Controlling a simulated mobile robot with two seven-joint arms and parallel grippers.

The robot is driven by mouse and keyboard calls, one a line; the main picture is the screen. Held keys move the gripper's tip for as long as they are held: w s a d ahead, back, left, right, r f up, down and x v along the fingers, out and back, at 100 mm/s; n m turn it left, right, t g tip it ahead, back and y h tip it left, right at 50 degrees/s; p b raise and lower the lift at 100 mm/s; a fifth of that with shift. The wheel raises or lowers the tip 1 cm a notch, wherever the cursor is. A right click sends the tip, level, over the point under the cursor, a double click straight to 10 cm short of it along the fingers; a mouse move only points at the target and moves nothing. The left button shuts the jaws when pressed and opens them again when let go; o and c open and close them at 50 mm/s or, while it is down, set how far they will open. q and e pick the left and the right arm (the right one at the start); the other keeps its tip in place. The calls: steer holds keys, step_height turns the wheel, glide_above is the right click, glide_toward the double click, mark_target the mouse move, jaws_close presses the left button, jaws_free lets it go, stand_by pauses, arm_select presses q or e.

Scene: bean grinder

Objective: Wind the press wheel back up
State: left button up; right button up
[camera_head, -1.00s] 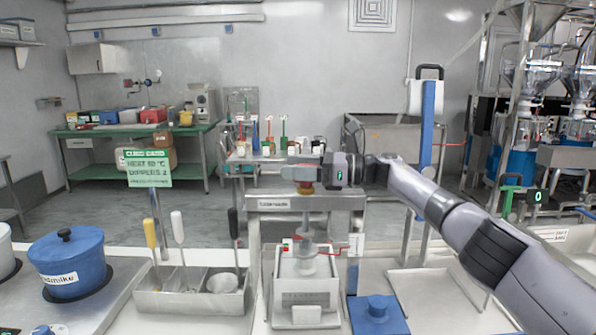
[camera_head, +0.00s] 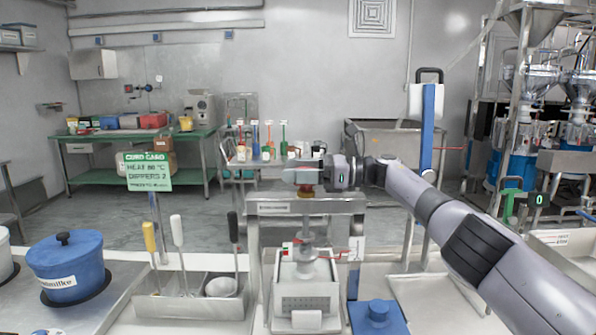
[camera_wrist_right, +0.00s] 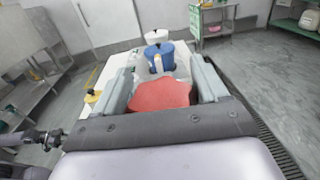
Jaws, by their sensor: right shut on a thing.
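The press (camera_head: 306,208) stands at the middle front, a metal frame with a crossbar over a white boxy base (camera_head: 306,285). A vertical spindle with a round plunger (camera_head: 308,254) hangs below the crossbar, over the base. My right gripper (camera_head: 303,175) is at the top of the spindle, above the crossbar. It is shut on the red press wheel, which shows between its fingers in the right wrist view (camera_wrist_right: 160,95). In the head view the gripper hides most of the wheel. My left gripper is not in view.
A blue lidded pot (camera_head: 66,265) stands at the left. A metal tray (camera_head: 190,300) with several handled tools is left of the press. A blue lidded box (camera_head: 378,316) and an empty tray (camera_head: 440,300) are to the right. A green card (camera_head: 148,171) stands behind.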

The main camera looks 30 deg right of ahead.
steer(key=o, duration=1)
steer(key=shift+c, duration=0.2)
steer(key=b+v, duration=0.1)
steer(key=v, duration=0.5)
steer(key=shift+s+d, duration=0.35)
steer(key=shift+d, duration=0.1)
